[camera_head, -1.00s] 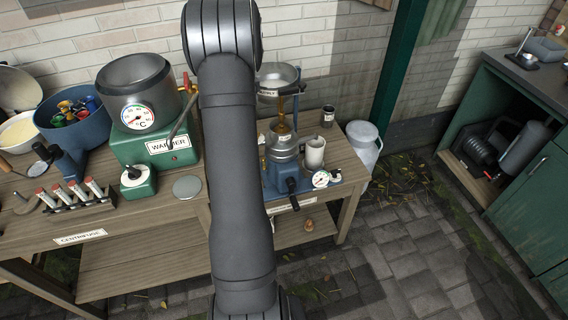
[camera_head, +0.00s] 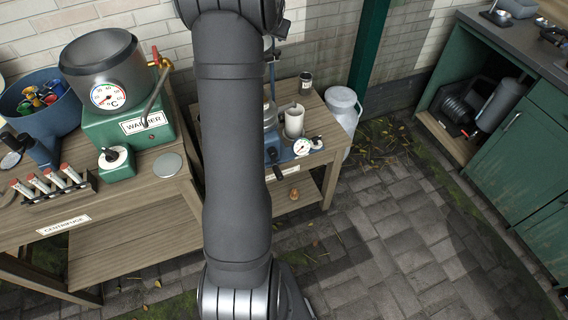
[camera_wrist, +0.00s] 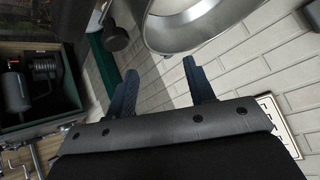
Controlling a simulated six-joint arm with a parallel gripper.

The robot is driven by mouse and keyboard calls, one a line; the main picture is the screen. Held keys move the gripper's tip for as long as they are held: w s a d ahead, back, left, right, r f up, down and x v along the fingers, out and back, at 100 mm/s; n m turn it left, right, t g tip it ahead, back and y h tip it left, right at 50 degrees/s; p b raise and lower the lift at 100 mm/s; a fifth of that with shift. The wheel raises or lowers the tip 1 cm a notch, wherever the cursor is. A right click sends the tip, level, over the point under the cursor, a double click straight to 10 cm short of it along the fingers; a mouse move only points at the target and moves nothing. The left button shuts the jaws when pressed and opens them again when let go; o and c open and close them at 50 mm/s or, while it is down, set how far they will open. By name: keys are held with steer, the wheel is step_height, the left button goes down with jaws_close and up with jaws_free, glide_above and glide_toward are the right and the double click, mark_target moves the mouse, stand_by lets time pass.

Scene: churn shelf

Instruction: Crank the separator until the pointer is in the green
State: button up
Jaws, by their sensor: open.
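The separator (camera_head: 285,143) is a blue machine on the wooden bench, mostly hidden behind my arm in the head view. A shiny metal bowl (camera_wrist: 190,40) is just beyond the fingers there. The gripper is not visible in the head view.
A white mug (camera_head: 293,121) and a small dark jar (camera_head: 305,82) stand by the separator. A milk can (camera_head: 342,105) stands right of the bench. The green warmer (camera_head: 130,128) and tube rack (camera_head: 52,190) are left. Paving at right is open; a green cabinet (camera_head: 535,165) stands beyond.

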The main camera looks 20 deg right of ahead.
steer(key=s+d+f+n+t+h, duration=0.1)
steer(key=s+d+f+h, duration=0.1)
steer(key=d, duration=0.2)
steer(key=s+d+f+n+h, duration=0.1)
steer(key=s+d+f, duration=0.1)
steer(key=s+d, duration=0.15)
steer(key=n+g+y, duration=0.3)
steer(key=n+y, duration=0.3)
glide_toward(279, 174)
step_height(279, 174, down, 2)
steer(key=shift+t, duration=0.3)
steer(key=shift+w+r+x, duration=0.1)
steer(key=shift+w+x, duration=0.05)
steer(key=shift+x, duration=2.1)
steer(key=shift+w+r+x, duration=0.15)
steer(key=shift+x, duration=2.15)
steer(key=shift+w+f, duration=0.1)
steer(key=shift+f, duration=0.15)
steer(key=c, duration=1)
